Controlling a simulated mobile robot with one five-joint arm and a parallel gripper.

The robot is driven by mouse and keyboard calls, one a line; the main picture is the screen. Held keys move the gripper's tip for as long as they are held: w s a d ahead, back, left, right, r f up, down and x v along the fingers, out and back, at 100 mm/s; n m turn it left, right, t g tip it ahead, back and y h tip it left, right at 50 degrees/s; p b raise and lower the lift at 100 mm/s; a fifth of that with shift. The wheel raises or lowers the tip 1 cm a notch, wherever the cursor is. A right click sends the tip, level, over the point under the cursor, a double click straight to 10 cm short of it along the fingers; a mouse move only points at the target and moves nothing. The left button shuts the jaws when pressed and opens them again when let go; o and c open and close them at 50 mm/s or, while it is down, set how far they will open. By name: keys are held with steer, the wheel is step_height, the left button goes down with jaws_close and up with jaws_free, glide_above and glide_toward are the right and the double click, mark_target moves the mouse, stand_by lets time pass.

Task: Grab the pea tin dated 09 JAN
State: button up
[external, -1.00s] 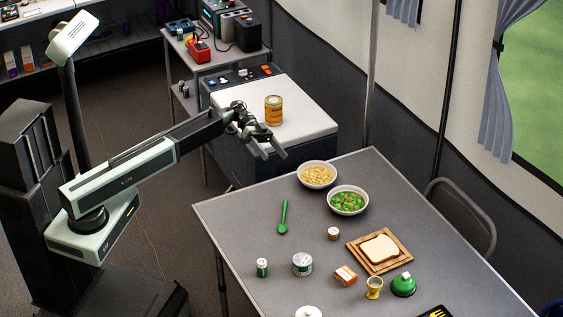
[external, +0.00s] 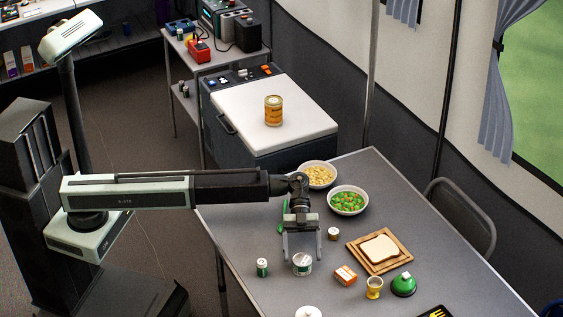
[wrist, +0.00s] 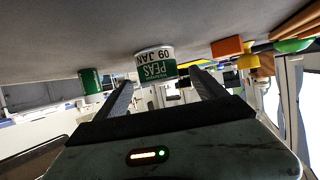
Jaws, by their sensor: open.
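The pea tin (external: 302,266), white and green, stands upright on the grey table. In the wrist view, which is upside down, the tin (wrist: 155,66) shows the words PEAS and 09 JAN on its label. My gripper (external: 302,256) is open and empty, with its two fingers pointing at the tin, one towards each side. In the wrist view the fingers (wrist: 160,79) frame the tin, which appears at or just beyond their tips. I cannot tell whether the tips touch it.
A small green can (external: 262,267) stands left of the tin, an orange box (external: 345,276) to the right. A white-lidded item (external: 308,312) is in front. Bowls of pasta (external: 317,175) and vegetables (external: 348,201) stand behind.

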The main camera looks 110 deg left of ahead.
mark_target(303, 270)
steer(key=b+x, duration=0.2)
steer(key=x, duration=0.3)
steer(key=shift+d+f, duration=0.15)
steer(key=shift+d, duration=0.1)
steer(key=c, duration=1.6)
step_height(303, 270, up, 11)
steer(key=p, duration=1)
steer(key=shift+f, duration=0.4)
